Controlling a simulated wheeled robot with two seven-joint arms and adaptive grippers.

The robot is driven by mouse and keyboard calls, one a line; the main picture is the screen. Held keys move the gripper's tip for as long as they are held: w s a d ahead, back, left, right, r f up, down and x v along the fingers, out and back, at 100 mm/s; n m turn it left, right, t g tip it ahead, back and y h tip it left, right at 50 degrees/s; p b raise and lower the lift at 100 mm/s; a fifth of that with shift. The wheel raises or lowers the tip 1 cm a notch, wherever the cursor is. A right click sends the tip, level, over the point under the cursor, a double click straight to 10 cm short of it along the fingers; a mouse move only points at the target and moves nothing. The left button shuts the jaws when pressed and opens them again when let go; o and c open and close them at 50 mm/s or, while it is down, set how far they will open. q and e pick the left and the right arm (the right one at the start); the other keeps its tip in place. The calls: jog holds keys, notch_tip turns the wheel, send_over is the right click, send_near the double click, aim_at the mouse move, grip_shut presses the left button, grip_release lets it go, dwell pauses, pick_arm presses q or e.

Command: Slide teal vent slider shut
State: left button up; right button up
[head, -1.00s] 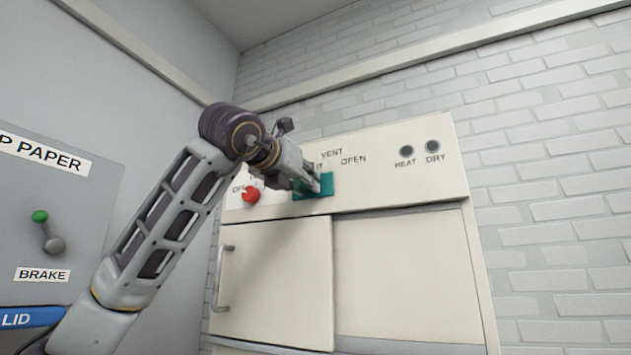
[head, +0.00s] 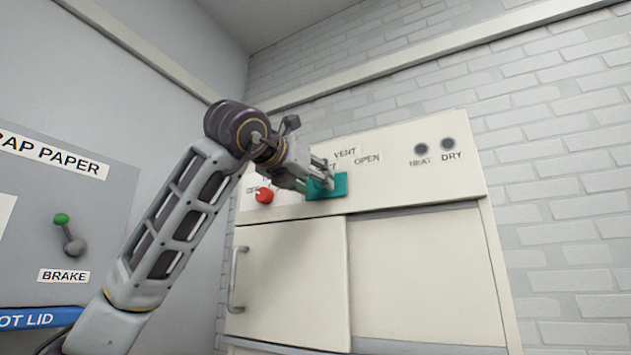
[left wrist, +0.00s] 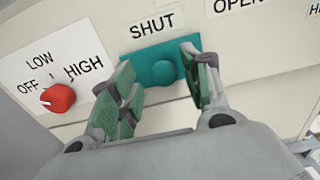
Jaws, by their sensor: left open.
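The teal vent slider (left wrist: 145,60) is a flat plate with a round knob (left wrist: 163,73). It sits directly below the SHUT label (left wrist: 153,22) in the left wrist view, left of the OPEN label. In the head view the slider (head: 340,186) is partly covered by my gripper. My left gripper (left wrist: 160,76) is open, with its green-padded fingers on either side of the knob. Gaps show between the fingers and the knob. It also shows in front of the slider in the head view (head: 326,181). My right gripper is not in view.
A red dial (left wrist: 58,98) is close on the left of the gripper. HEAT and DRY indicators (head: 434,147) are at the panel's right. A cabinet door with a handle (head: 237,280) is below. A grey unit with a BRAKE lever (head: 68,235) stands at left.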

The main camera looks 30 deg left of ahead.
pick_arm(q)
jog(key=s, duration=1)
jog(key=shift+s+a, duration=0.3)
jog(key=shift+s, duration=0.05)
dwell(0.3)
